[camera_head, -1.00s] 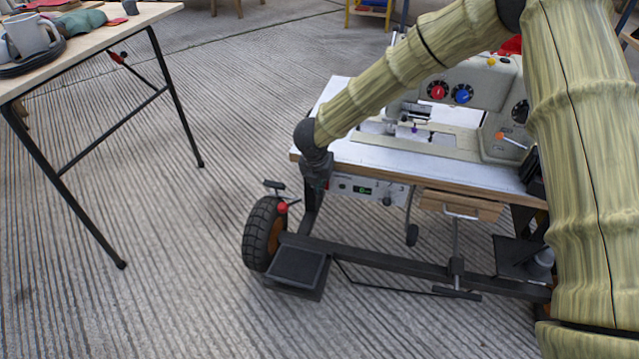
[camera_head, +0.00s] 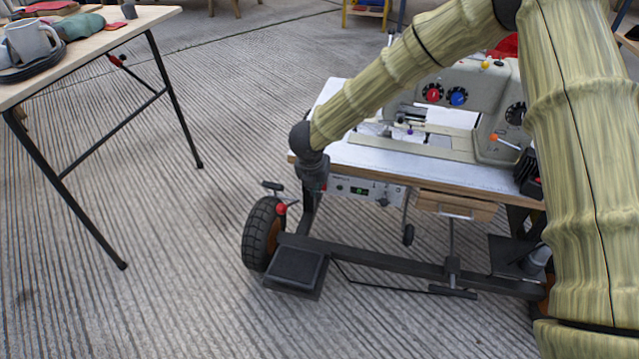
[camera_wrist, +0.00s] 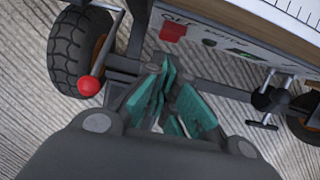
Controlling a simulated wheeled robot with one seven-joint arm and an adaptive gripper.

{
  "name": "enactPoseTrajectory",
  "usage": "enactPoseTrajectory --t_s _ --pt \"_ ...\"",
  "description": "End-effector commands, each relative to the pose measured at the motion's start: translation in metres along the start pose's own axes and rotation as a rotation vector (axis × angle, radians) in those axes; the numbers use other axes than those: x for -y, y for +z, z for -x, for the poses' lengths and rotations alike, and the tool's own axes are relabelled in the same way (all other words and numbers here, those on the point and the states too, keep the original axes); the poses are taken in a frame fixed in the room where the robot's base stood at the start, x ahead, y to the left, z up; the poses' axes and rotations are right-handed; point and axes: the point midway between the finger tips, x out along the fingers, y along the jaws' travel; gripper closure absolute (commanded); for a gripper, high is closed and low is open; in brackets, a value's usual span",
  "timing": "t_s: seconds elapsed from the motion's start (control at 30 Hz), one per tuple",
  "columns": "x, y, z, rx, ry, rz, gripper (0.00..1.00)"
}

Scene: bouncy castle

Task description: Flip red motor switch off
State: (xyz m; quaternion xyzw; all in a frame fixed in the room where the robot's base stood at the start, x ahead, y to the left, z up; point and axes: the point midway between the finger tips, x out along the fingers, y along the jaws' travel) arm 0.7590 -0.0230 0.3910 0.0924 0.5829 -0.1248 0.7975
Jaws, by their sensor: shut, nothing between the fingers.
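The red motor switch (camera_wrist: 173,29) shows in the wrist view as a small red block on the face of the control box (camera_wrist: 225,42), beside lettering that seems to read OFF. In the head view the control box (camera_head: 368,191) hangs under the front edge of the sewing table, and my wrist covers its left end. My gripper (camera_wrist: 172,85) is shut and empty, its teal fingers just below the switch in the wrist picture. I cannot tell whether they touch it. In the head view my gripper (camera_head: 314,183) is at the table's front left corner.
The sewing table (camera_head: 345,160) carries a sewing machine (camera_head: 470,95). Below are a black wheel (camera_head: 261,233), a red ball knob (camera_head: 281,209) and a pedal (camera_head: 296,268). A wooden drawer (camera_head: 456,206) is right of the box. Another table (camera_head: 120,35) stands left, with clear floor between.

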Motion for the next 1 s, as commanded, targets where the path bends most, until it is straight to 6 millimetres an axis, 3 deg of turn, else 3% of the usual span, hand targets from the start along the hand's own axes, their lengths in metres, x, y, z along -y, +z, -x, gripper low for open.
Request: enactPoseTrajectory --t_s 0.13,0.4,0.6,1.0 --pt "-0.007 -0.016 0.011 0.000 0.002 0.010 1.00" --pt "-0.005 -0.001 0.065 0.002 0.003 0.003 1.00" --pt "-0.004 0.005 0.095 0.000 0.002 0.002 1.00" --pt "-0.005 0.007 0.105 0.000 0.001 0.004 1.00"
